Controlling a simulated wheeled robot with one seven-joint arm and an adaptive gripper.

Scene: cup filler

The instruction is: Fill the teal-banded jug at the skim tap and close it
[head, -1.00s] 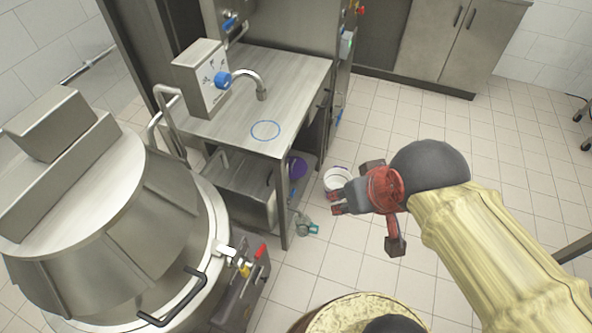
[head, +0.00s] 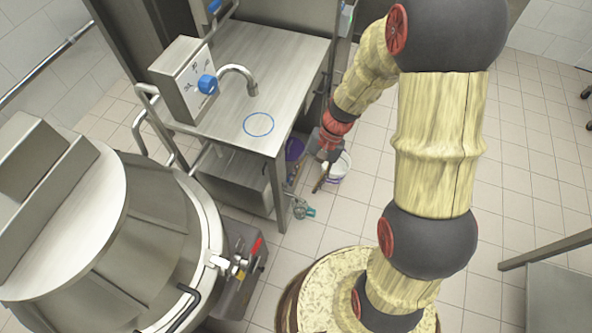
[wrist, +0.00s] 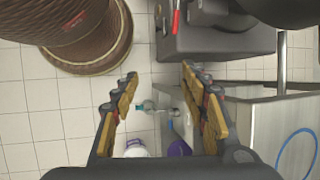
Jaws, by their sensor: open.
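A small clear jug with a teal band (head: 301,208) is on the floor by the front leg of the steel bench; it seems to lie on its side. In the wrist view the jug (wrist: 152,107) shows between and beyond my fingers, untouched. My gripper (head: 321,183) is open and empty, pointing down beside the bench; its spread fingers also show in the wrist view (wrist: 160,72). A curved tap spout (head: 249,84) with a blue knob (head: 208,84) stands on the bench above a blue ring (head: 258,124). I cannot read its label.
A white bucket (head: 341,167) stands on the floor close to my gripper. A purple container (head: 295,149) sits under the bench (head: 290,60). A large steel kettle (head: 150,215) with a red-handled valve (head: 256,246) fills the left.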

